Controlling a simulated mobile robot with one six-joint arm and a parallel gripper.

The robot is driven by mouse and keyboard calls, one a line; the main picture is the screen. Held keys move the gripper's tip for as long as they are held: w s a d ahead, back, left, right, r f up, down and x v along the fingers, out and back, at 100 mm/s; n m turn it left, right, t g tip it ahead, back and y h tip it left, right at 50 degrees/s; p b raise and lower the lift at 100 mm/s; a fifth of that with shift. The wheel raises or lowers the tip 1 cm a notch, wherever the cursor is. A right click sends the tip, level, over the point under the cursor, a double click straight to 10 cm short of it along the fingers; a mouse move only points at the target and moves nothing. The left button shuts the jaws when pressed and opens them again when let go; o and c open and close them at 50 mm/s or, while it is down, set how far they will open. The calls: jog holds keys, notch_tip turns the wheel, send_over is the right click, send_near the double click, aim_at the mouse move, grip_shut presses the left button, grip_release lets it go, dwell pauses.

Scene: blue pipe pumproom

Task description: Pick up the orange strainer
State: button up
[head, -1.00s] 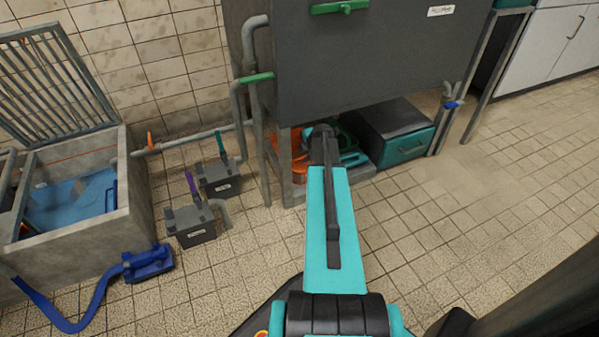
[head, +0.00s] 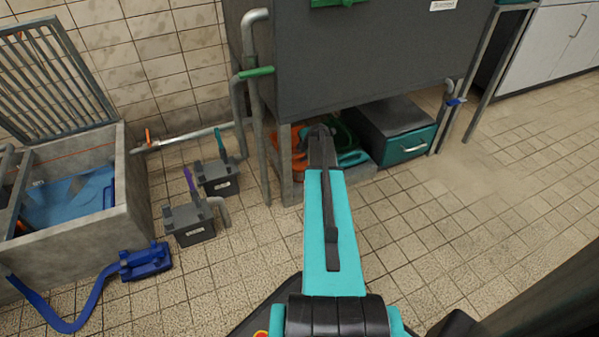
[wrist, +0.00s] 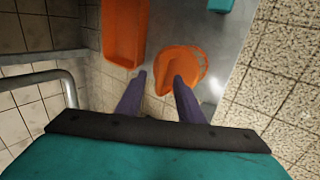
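In the wrist view, a round orange object (wrist: 181,62) with a thin rim loop on its right looks like the orange strainer. It lies on a grey surface just beyond my gripper (wrist: 159,78). My two purple fingers are apart with nothing held between them. The right fingertip overlaps the lower part of the orange object in the picture; I cannot tell whether it touches. In the head view, orange things (head: 285,153) show on the low shelf under the dark tank, partly hidden by my arm. My fingertips are hidden there.
An orange rectangular tray (wrist: 124,32) lies left of the strainer. A grey pipe (wrist: 50,76) bends along the left. The dark tank (head: 370,60) hangs low over the shelf, with a teal-fronted box (head: 405,145) at right. Floor in front is clear.

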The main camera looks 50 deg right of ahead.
jog(key=shift+w+d+f, duration=0.15)
jog(key=shift+w+f, duration=0.25)
jog(key=shift+f, duration=0.2)
jog(key=shift+c, duration=0.3)
grip_shut()
